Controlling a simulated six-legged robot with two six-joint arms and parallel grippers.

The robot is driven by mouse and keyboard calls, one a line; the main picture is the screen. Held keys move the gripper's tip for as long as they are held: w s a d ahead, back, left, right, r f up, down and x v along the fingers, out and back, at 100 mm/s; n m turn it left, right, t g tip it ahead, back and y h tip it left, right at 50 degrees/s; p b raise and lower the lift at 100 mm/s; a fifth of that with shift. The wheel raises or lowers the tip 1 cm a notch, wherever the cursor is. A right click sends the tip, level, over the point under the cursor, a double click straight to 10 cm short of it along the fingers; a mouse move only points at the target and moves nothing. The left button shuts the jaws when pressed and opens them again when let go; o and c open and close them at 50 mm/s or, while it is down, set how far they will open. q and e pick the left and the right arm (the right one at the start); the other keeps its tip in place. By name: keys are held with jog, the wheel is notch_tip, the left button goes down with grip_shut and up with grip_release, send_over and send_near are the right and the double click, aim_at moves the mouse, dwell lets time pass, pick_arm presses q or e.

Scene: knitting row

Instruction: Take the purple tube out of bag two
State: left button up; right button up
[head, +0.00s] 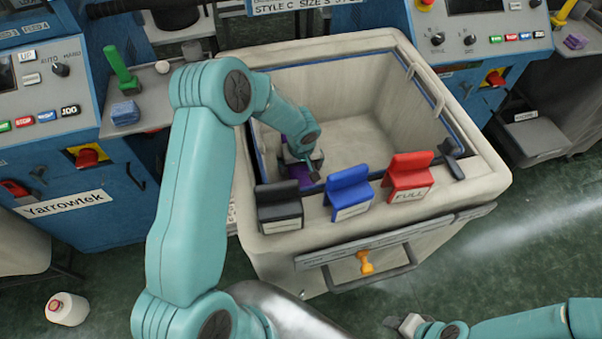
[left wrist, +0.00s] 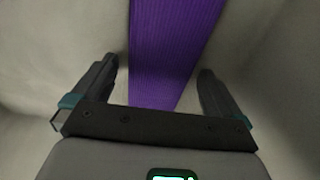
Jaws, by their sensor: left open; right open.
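The purple tube (head: 301,173) is at the left side inside a large pale bag (head: 385,85) with a blue-trimmed rim. It is mostly hidden behind my left arm. In the left wrist view the tube (left wrist: 175,45) is a flat, ribbed purple band running from the top edge down between my fingers. My left gripper (left wrist: 156,72) is open, one finger on each side of the tube, with gaps to both. In the head view my left gripper (head: 308,168) is down inside the bag. My right gripper (head: 403,325) is low at the bottom edge, open, away from the bag.
Black (head: 279,208), blue (head: 349,192) and red (head: 408,178) clips stand on the bag's front rim; the red reads FULL. Blue machines (head: 75,190) flank the bag. A white cone (head: 67,309) is on the green floor. The bag's right interior is empty.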

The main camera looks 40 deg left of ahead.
pick_arm(q)
jog(key=c, duration=1)
jog(key=shift+c, duration=0.3)
